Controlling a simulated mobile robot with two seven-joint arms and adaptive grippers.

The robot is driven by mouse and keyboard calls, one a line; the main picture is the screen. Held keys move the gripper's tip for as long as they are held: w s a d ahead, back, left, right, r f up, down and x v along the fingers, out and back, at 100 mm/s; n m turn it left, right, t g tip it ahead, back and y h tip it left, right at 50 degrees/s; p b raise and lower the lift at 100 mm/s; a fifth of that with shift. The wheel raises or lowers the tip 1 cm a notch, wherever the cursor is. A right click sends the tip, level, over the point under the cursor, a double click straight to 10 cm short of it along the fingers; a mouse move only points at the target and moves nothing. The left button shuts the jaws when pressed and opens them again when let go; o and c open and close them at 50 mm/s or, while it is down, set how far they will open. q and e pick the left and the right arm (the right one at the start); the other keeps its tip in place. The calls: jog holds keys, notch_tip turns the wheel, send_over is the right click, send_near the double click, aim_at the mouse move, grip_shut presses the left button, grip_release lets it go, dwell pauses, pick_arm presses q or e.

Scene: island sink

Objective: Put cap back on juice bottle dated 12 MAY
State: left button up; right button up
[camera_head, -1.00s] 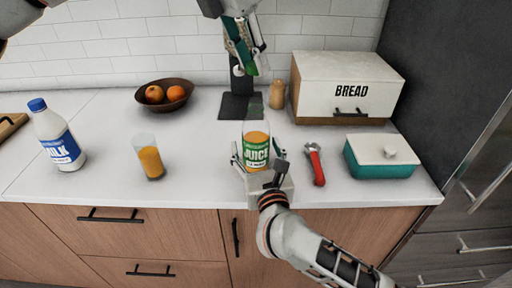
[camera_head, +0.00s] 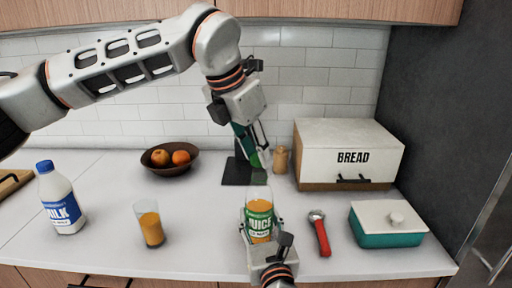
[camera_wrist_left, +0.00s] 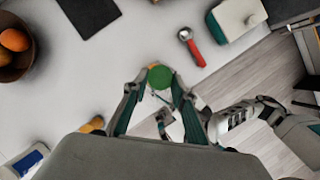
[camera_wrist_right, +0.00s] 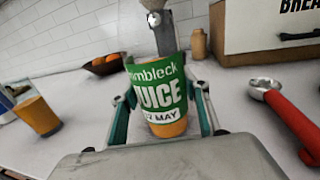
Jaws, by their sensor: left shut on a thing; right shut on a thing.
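The juice bottle (camera_head: 259,218) stands upright on the counter, orange juice inside and a green label. My right gripper (camera_head: 260,238) is shut around the bottle's lower part, with a finger on each side in the right wrist view (camera_wrist_right: 160,115). My left gripper (camera_head: 261,160) points down above the bottle, shut on the round green cap (camera_wrist_left: 160,77). The cap is centred between the fingertips in the left wrist view. I cannot tell whether the cap touches the bottle's mouth.
A red-handled tool (camera_head: 320,234) and a teal lidded dish (camera_head: 387,240) are right of the bottle. A juice glass (camera_head: 150,228) and milk bottle (camera_head: 60,200) stand left. A fruit bowl (camera_head: 160,166), dark stand (camera_head: 237,172), small wooden shaker (camera_head: 280,160) and bread box (camera_head: 348,155) are behind.

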aim_at(254, 154)
pick_arm(q)
jog(key=shift+f, duration=0.1)
dwell(0.3)
jog(key=shift+f, duration=0.8)
jog(key=shift+f, duration=0.55)
jog(key=m, duration=0.1)
jog(key=m+g, duration=0.1)
jog(key=m, duration=0.1)
jog(key=m+h, duration=0.1)
jog(key=m, duration=0.1)
jog(key=shift+w+a+g, duration=0.2)
jog(key=shift+w+g, duration=0.1)
jog(key=shift+g, duration=0.1)
jog(key=m, duration=0.1)
jog(key=m+g, duration=0.1)
jog(key=m, duration=0.1)
jog(key=m+g, duration=0.1)
jog(key=m, duration=0.1)
jog(key=shift+w, duration=0.25)
jog(key=m, duration=0.2)
jog(key=m+g, duration=0.1)
jog(key=m, duration=0.1)
jog(key=shift+w+d+f, duration=0.1)
jog(key=shift+w, duration=0.1)
jog(key=shift+m+g, duration=0.6)
jog(key=shift+m, duration=0.5)
